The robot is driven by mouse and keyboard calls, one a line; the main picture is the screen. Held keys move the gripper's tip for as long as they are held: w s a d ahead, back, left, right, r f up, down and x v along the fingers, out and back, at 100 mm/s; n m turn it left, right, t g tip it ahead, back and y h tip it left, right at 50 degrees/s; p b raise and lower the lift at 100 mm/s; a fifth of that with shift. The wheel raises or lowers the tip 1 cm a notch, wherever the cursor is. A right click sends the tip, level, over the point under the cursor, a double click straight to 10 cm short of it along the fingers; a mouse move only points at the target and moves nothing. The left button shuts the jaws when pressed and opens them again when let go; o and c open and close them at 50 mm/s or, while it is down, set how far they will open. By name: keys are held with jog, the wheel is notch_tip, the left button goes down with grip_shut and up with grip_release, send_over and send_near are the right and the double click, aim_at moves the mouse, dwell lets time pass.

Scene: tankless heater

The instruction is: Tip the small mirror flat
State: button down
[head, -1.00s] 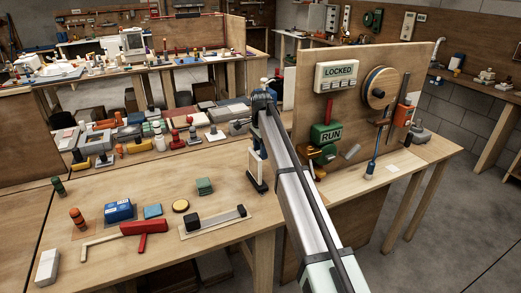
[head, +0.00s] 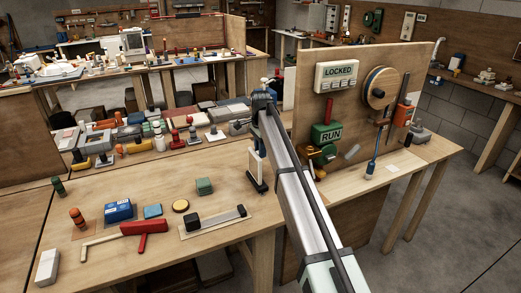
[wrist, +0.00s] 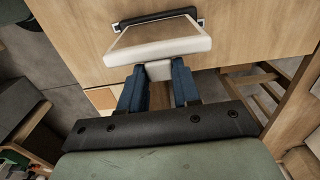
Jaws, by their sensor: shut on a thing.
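The small mirror (wrist: 160,42) shows in the wrist view as a pale-framed plate with a brownish reflecting face. A black bracket (wrist: 156,17) lies behind its far edge. My gripper (wrist: 159,74) has its two blue fingers closed on a white tab at the mirror's near edge. In the head view the mirror (head: 256,168) is a narrow white piece beside the board, above a dark foot near the bench's right edge. My arm and gripper partly cover it there, so its exact tilt is hard to tell.
An upright board (head: 345,100) with a LOCKED panel and a green RUN box stands right of my arm. Many small items crowd the bench behind.

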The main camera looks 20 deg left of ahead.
jog(key=shift+s+a+r+t+h, duration=0.1)
jog(key=shift+s+a+t+h, duration=0.3)
jog(key=shift+s+a, duration=0.15)
jog(key=s+a+f+t+h, duration=0.6)
jog(key=s+a+t+h, duration=0.2)
jog(key=shift+s+a+t+h, duration=0.35)
jog(key=shift+t+h, duration=0.05)
jog(key=shift+f, duration=0.1)
dwell(0.6)
jog(key=c, duration=0.8)
grip_release()
